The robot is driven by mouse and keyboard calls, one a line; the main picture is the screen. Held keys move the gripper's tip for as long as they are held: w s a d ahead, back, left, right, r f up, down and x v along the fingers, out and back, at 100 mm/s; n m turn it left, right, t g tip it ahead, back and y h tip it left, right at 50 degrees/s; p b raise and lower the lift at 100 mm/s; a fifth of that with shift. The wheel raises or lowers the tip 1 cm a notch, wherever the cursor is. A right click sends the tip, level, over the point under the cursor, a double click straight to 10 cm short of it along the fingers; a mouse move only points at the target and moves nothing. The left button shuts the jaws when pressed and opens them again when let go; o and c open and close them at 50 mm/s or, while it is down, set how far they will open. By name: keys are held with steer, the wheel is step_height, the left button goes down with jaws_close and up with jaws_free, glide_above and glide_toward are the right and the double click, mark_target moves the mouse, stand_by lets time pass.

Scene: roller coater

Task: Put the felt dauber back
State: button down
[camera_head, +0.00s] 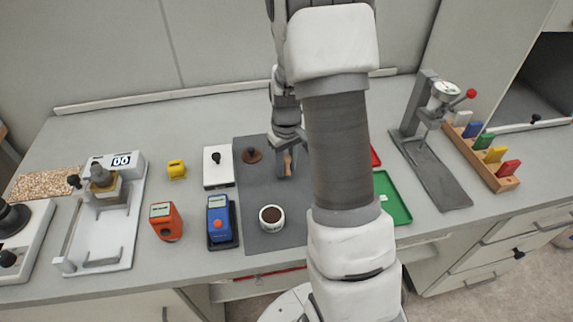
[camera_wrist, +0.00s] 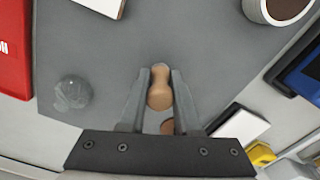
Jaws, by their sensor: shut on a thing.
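The felt dauber, a tan wooden handle with a rounded end, shows in the wrist view (camera_wrist: 160,88) between my two fingers. My gripper (camera_wrist: 160,80) is shut on it. In the head view my gripper (camera_head: 287,165) is over the back part of the grey mat (camera_head: 257,185), with the tan dauber (camera_head: 288,162) at its tips. I cannot see the felt end or tell whether it touches the mat. A white round pot with dark brown inside (camera_head: 271,217) stands at the mat's front; it also shows in the wrist view (camera_wrist: 281,8).
A brown disc with a dark knob (camera_head: 252,155) lies left of my gripper. A white block with a black knob (camera_head: 217,166), a blue device (camera_head: 219,222) and an orange device (camera_head: 166,221) stand left. A small clear round thing (camera_wrist: 72,92) sits on the mat. A green tray (camera_head: 391,198) lies right.

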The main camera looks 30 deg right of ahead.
steer(key=shift+f, duration=0.15)
steer(key=c, duration=0.6)
jaws_free()
